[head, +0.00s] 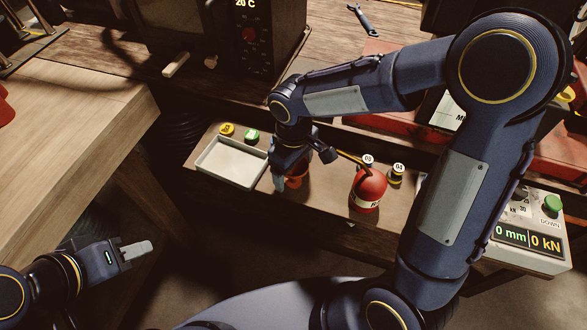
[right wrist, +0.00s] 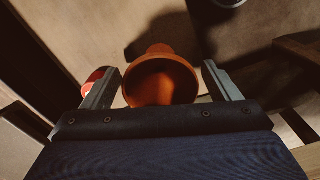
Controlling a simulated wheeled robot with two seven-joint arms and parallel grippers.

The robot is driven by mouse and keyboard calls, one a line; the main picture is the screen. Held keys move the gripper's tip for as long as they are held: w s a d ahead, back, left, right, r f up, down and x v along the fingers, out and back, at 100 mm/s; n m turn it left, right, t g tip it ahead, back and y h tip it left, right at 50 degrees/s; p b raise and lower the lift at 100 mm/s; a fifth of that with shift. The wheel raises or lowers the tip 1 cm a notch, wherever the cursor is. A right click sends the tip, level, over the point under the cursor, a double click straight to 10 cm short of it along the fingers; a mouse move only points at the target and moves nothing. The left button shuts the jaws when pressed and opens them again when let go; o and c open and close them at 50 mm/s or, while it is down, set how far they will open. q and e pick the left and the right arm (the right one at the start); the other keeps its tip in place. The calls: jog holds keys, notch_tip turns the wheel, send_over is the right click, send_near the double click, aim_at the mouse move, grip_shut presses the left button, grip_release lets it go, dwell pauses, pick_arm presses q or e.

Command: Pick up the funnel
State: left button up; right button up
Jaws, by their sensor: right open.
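The orange funnel (right wrist: 160,82) lies between the two spread fingers of my right gripper (right wrist: 158,72) in the right wrist view. Its wide round mouth faces the camera, and gaps show between it and both fingers. In the head view the funnel (head: 296,178) is mostly hidden behind my right gripper (head: 281,182), which points down at the narrow shelf. My right gripper is open and holds nothing. My left gripper (head: 138,249) is at the lower left, far from the funnel; its fingers overlap in this view, so its opening is unclear.
A white tray (head: 231,181) lies left of the funnel, with yellow (head: 227,129) and green (head: 252,136) capped items behind it. A red oil can (head: 369,190) stands to the right, near two small round pieces (head: 397,172). A control box (head: 535,237) is further right.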

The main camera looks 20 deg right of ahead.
jog(key=shift+f, duration=0.45)
jog(key=shift+c, duration=0.2)
jog(key=c, duration=1)
